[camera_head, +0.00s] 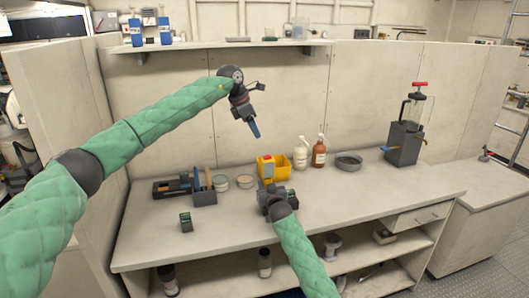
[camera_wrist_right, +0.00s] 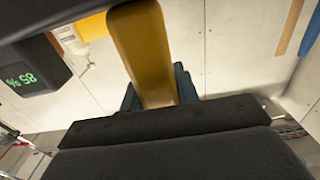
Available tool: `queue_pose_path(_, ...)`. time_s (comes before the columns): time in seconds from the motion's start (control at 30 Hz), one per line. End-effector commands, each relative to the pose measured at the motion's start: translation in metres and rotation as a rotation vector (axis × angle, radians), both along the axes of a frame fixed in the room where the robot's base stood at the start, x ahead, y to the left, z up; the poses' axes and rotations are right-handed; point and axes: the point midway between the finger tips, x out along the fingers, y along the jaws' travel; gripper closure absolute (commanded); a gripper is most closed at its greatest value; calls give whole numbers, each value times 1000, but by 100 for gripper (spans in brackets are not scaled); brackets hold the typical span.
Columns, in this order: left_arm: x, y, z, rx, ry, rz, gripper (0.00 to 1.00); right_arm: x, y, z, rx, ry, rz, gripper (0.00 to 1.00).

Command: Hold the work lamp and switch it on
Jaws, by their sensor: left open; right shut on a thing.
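My right gripper (camera_head: 268,188) is low over the middle of the bench, shut on the work lamp. In the wrist view the lamp shows as a yellow bar (camera_wrist_right: 143,50) between blue finger pads. In the head view the lamp seems to be the small grey and yellow piece with a red spot (camera_head: 267,159) above the gripper; it overlaps a yellow bin, so its outline is unclear. I cannot tell whether it is lit. My left gripper (camera_head: 253,128) is open and empty, raised in front of the back panel, its blue finger pointing down, above and apart from the lamp.
Behind the lamp stand a yellow bin (camera_head: 284,166), a white bottle (camera_head: 300,155) and a brown bottle (camera_head: 319,154). A tool holder (camera_head: 204,198) stands left and a grey pump unit (camera_head: 403,144) right. A small dark box (camera_head: 186,222) lies front left. The bench front right is clear.

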Motion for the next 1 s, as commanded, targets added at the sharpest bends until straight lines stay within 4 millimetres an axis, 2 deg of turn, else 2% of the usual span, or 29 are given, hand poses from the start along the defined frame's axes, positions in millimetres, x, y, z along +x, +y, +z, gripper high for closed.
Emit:
queue_pose_path(0.5, 10, -30, -79, 0, 2, 1, 58, -1, 0, -4, -2, 6, -1, 100)
queue_pose_path(0.73, 12, -37, -95, 0, 1, 2, 58, -1, 0, -4, -2, 6, -1, 100)
queue_pose_path(1.0, 12, -38, -98, 0, 1, 2, 58, -1, 0, -5, -2, 6, 0, 100)
